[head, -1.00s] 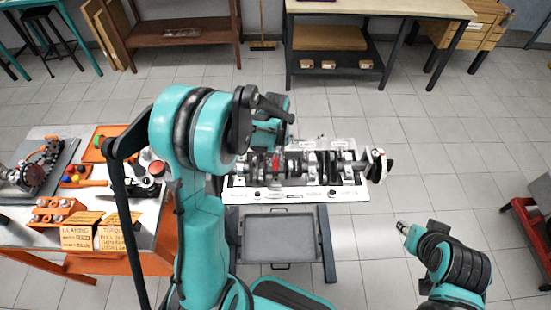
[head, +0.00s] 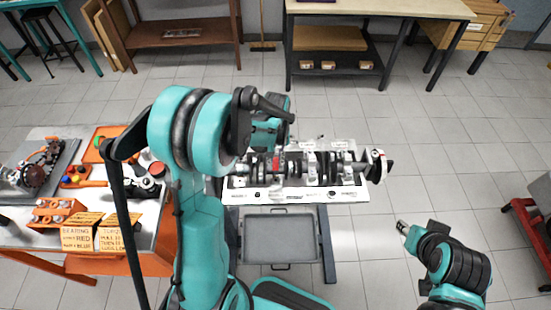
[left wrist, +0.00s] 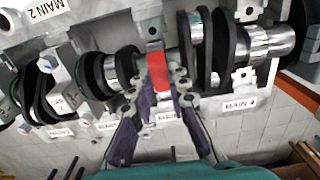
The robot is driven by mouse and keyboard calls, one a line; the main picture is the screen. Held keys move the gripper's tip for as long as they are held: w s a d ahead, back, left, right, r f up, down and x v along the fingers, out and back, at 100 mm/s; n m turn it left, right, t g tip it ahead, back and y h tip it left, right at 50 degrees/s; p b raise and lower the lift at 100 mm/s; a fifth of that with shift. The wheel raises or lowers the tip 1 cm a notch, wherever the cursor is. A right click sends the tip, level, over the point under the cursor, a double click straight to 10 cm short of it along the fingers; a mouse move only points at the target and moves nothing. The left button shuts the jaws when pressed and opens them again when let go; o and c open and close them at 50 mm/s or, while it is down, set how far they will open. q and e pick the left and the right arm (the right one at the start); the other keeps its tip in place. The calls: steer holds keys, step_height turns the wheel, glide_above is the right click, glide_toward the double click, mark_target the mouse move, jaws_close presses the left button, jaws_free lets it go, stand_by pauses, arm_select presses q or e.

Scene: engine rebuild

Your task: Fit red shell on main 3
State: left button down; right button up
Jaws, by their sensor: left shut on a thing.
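The red shell (left wrist: 158,72) is between the fingertips of my left gripper (left wrist: 158,88) in the left wrist view, at a main journal of the crankshaft. My left gripper is shut on it. In the head view the red shell (head: 276,163) is a small red patch, and my left arm hides most of that gripper. The crankshaft (head: 330,168) lies along the pale engine block (head: 290,195). The label under the fingers is partly covered; MAIN 4 (left wrist: 240,105) is to its right. I cannot tell whether the shell touches its seat. My right gripper (head: 402,227) is off to the right, away from the block.
An orange-edged bench (head: 140,235) at the left carries trays, parts and bearing and torque cards (head: 76,238). A grey tray (head: 280,237) sits below the block. A red cart (head: 525,225) stands at the far right.

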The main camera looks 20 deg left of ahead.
arm_select(q)
steer(key=shift+f, duration=0.2)
steer(key=shift+r, duration=0.3)
steer(key=shift+f+b, duration=0.3)
stand_by(0.8)
steer(key=shift+r, duration=0.3)
stand_by(0.5)
steer(key=c, duration=1.7)
jaws_free()
steer(key=shift+r, duration=0.15)
steer(key=shift+r+p, duration=1.1)
steer(key=shift+r, duration=0.25)
